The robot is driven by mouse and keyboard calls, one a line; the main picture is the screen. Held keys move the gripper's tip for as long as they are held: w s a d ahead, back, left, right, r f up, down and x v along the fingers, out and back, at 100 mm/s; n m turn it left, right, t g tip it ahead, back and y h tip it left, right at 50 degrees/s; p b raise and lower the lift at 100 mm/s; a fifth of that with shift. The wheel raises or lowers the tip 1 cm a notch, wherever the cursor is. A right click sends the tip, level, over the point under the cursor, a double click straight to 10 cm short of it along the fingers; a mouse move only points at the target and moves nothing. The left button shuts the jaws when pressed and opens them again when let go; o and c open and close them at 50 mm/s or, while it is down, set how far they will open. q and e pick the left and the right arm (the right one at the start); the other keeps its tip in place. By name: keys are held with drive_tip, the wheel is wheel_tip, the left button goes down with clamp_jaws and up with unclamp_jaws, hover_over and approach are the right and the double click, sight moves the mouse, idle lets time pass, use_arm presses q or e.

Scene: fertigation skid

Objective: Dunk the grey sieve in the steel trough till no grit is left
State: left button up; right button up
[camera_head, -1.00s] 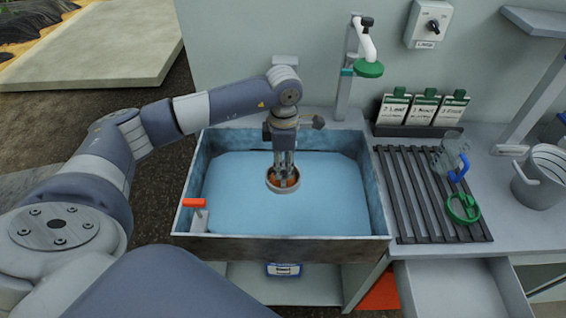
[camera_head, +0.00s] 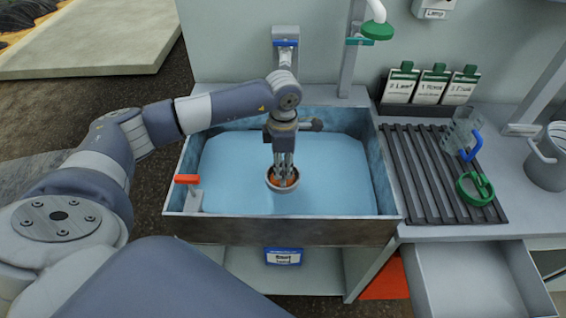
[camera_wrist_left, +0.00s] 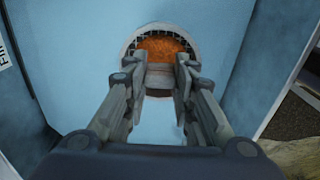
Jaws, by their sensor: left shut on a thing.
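The steel trough (camera_head: 285,230) is full of blue water (camera_head: 235,170). My left gripper (camera_head: 284,176) reaches down into the trough and is shut on the grey sieve (camera_head: 283,189), a small round bowl with a pale rim. In the left wrist view the sieve (camera_wrist_left: 135,42) shows beyond the fingertips (camera_wrist_left: 162,75), which grip its near side. Orange grit (camera_wrist_left: 163,47) covers its inside. The sieve is at or just above the water; I cannot tell whether its underside is wet. My right gripper is not in view.
A red-handled lever (camera_head: 187,179) stands at the trough's left front corner. A green-ended tap (camera_head: 376,31) rises behind. Right of the trough, a slatted rack (camera_head: 420,185) holds a clear jug (camera_head: 461,130) and a green ring (camera_head: 474,188). An open drawer (camera_head: 475,280) juts out below.

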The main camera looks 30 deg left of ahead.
use_arm(q)
wheel_tip(320, 180, down, 3)
drive_tip(key=shift+f+b, duration=0.1)
drive_tip(key=shift+b, duration=0.95)
wheel_tip(320, 180, down, 4)
drive_tip(key=b, duration=0.3)
drive_tip(key=shift+f, duration=0.2)
drive_tip(key=shift+f+b, duration=0.35)
drive_tip(key=shift+b, duration=0.15)
